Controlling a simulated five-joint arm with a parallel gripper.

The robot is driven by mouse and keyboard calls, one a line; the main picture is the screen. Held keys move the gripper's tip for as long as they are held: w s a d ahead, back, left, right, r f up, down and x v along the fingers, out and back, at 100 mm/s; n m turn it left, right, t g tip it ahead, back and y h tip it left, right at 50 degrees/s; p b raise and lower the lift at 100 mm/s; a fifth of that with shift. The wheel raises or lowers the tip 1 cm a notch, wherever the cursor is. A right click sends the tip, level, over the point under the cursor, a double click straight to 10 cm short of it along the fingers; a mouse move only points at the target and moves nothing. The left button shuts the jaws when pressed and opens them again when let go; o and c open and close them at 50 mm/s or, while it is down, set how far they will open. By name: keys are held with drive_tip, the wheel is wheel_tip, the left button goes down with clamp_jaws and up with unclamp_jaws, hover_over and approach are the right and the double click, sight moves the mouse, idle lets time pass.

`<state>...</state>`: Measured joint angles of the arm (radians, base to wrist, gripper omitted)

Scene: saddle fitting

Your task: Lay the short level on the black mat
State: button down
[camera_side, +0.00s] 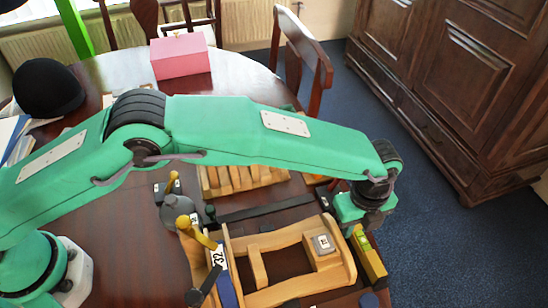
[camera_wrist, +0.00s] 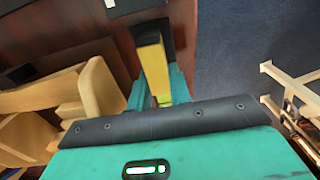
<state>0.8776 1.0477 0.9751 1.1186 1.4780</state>
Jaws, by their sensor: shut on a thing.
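The level is a yellow bar (camera_side: 370,258) at the right edge of the table in the side view. In the wrist view the yellow bar (camera_wrist: 153,68) with a dark far end stands between the fingers. My gripper (camera_side: 353,226) is shut on it; the wrist view also shows the gripper (camera_wrist: 158,98). The fingertips are mostly hidden in the side view. A dark flat piece (camera_wrist: 138,8) shows at the top of the wrist view, beyond the level's end. I cannot tell for certain whether it is the black mat, or whether the level touches the table.
A wooden saddle frame (camera_side: 278,238) with a small grey block stands left of my gripper. A slatted wooden rack (camera_side: 240,178) and a pink box (camera_side: 180,56) are farther back. A yellow-handled tool (camera_side: 198,233) stands by the frame. Blue floor (camera_side: 420,190) lies beyond the table edge.

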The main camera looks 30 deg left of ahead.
idle(0.7)
drive_tip(key=c, duration=0.8)
unclamp_jaws()
drive_tip(key=shift+r, duration=2.5)
drive_tip(key=shift+r, duration=0.1)
drive_tip(key=shift+r, duration=1.4)
